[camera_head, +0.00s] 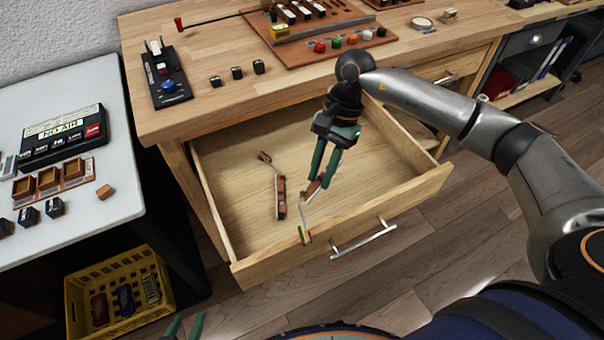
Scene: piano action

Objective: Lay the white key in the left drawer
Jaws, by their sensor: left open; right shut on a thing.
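The left drawer (235,160) is pulled out under the wooden bench. My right gripper (322,182) points down over it, shut on a slim piano part (303,212) with a brown body, a pale shank and a green-and-red end. This part hangs tilted near the drawer's front wall; whether it touches the drawer is unclear. A similar brown part (281,197) with a pale shank lies on the drawer floor to its left.
The bench top holds a black stand (172,85), small dark blocks (237,73) and a board (325,50) with keys and coloured buttons. A grey side table (120,190) stands left, with a yellow crate (120,295) below. The drawer's back and right floor is clear.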

